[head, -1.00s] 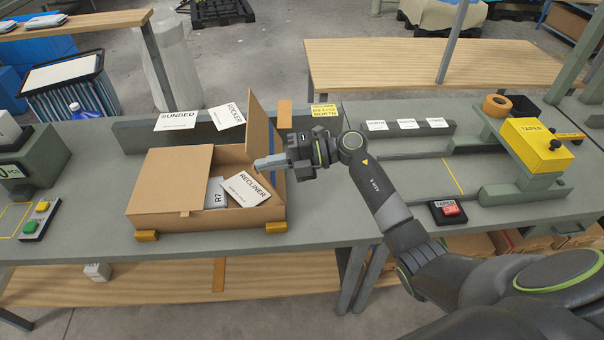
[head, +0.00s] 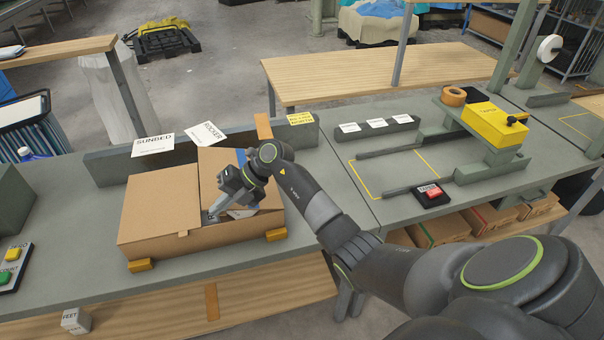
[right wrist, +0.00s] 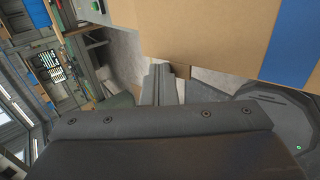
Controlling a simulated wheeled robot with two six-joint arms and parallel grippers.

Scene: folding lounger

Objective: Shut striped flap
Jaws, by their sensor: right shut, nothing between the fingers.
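The cardboard box (head: 165,245) stands on the grey bench with its left flap (head: 158,200) lying flat. The right flap (head: 222,160) leans inward over the box and is partly hidden behind my right gripper (head: 214,216). In the right wrist view, cardboard with a blue stripe (right wrist: 292,45) fills the upper right; it appears to be this flap. My right gripper's fingers (right wrist: 165,85) are shut and empty, low over the box opening beside the flap. I cannot tell whether they touch it. A white card (head: 241,212) shows in the gap below. My left gripper is not in view.
Yellow-orange blocks (head: 276,234) sit at the box's front corners. SUNBED (head: 153,146) and ROCKER cards stand behind it on a grey rail. A yellow taping unit (head: 495,123) stands at the right. Bench between is mostly clear, with yellow-marked lines.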

